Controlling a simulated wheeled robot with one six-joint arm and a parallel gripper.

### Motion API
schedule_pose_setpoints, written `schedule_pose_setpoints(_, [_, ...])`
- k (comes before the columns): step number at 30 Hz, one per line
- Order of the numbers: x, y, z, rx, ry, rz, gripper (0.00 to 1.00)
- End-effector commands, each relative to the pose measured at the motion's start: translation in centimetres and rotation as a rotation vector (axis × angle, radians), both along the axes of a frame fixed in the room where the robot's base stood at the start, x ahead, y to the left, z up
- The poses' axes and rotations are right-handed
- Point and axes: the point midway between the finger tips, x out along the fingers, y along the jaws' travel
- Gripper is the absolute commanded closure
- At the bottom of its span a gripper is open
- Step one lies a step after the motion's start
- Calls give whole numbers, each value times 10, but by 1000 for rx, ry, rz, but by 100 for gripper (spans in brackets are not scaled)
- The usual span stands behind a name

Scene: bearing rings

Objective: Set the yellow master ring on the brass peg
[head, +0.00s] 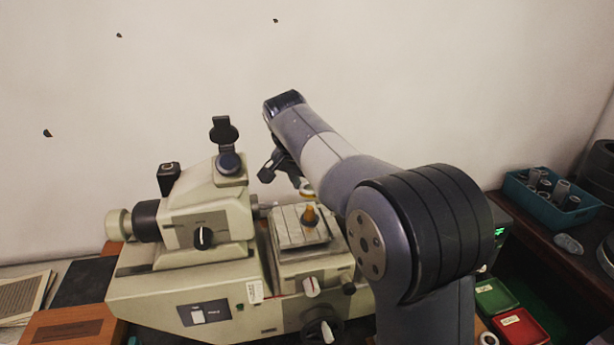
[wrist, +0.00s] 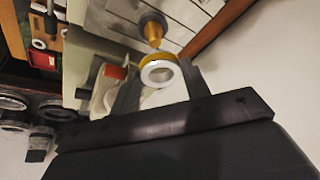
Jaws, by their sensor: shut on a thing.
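The yellow master ring (wrist: 145,72), with a pale face and a yellow rim, is between the two fingers of my gripper (wrist: 160,74) in the wrist view. My gripper is shut on it. The brass peg (wrist: 153,29) is just above the ring in that picture, and the two look apart. In the head view the brass peg (head: 310,216) stands upright on the machine's small stage (head: 293,239). A bit of the ring (head: 305,193) shows slightly above the peg, partly hidden by my arm.
The beige measuring machine (head: 185,270) fills the bench, with an eyepiece and knobs left of the stage. A teal crate (head: 552,202) of cylindrical parts, a green bin (head: 494,296) and a red bin (head: 520,327) are at right. Several dark rings (wrist: 10,103) lie left in the wrist view.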

Motion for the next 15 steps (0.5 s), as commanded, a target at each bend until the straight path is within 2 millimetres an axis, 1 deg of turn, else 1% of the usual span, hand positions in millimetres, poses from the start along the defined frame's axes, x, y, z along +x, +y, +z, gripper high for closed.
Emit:
schedule_pose_setpoints(5, [0,0,-9,-1,1,1,82])
schedule_pose_setpoints(8, [0,0,-19,-1,1,1,82])
schedule_pose_setpoints(12, [0,0,-41,0,0,0,82])
schedule_pose_setpoints(15, [0,0,-53,0,0,0,82])
